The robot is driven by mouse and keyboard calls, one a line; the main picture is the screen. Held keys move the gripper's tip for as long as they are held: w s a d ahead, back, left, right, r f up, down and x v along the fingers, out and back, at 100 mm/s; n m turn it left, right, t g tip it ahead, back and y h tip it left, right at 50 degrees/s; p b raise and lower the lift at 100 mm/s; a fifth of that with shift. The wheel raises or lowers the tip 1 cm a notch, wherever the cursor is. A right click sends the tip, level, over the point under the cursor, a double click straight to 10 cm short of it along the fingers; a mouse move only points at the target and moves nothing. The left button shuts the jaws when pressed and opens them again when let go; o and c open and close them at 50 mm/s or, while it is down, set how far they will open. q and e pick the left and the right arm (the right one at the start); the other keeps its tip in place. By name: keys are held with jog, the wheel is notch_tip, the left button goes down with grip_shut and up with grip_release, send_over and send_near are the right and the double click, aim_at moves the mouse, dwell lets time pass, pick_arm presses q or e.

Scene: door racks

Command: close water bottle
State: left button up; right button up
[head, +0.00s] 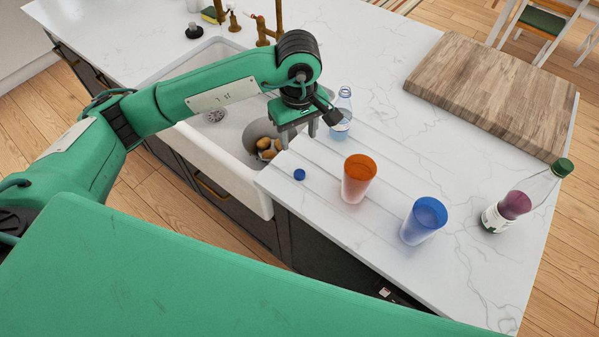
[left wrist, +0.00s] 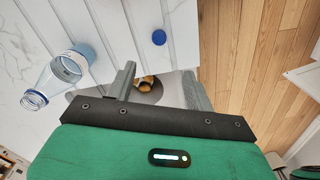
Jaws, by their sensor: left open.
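A small clear water bottle (head: 342,118) with a pale blue lower part stands upright on the white counter, beside the sink. It also shows in the left wrist view (left wrist: 62,73), at the left, its mouth uncapped. A blue cap (head: 299,174) lies apart from it on the counter near the sink corner; the cap is at top centre in the left wrist view (left wrist: 159,37). My left gripper (head: 298,134) points down, open and empty, above the sink edge to the left of the bottle. Its fingers (left wrist: 159,72) touch neither bottle nor cap. My right gripper is out of view.
An orange cup (head: 359,178) and a blue cup (head: 424,221) stand right of the cap. A green-capped bottle (head: 516,204) stands farther right. A wooden board (head: 492,90) lies at the back right. The sink (head: 238,165) holds several brownish items.

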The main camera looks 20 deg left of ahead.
pick_arm(q)
jog(key=p, duration=0.3)
send_over(299, 173)
notch_tip(299, 173, down, 8)
jog(key=shift+f, duration=0.35)
jog(key=shift+f, duration=0.1)
notch_tip(299, 173, down, 4)
jog(key=p, duration=0.3)
jog(key=shift+f, duration=0.5)
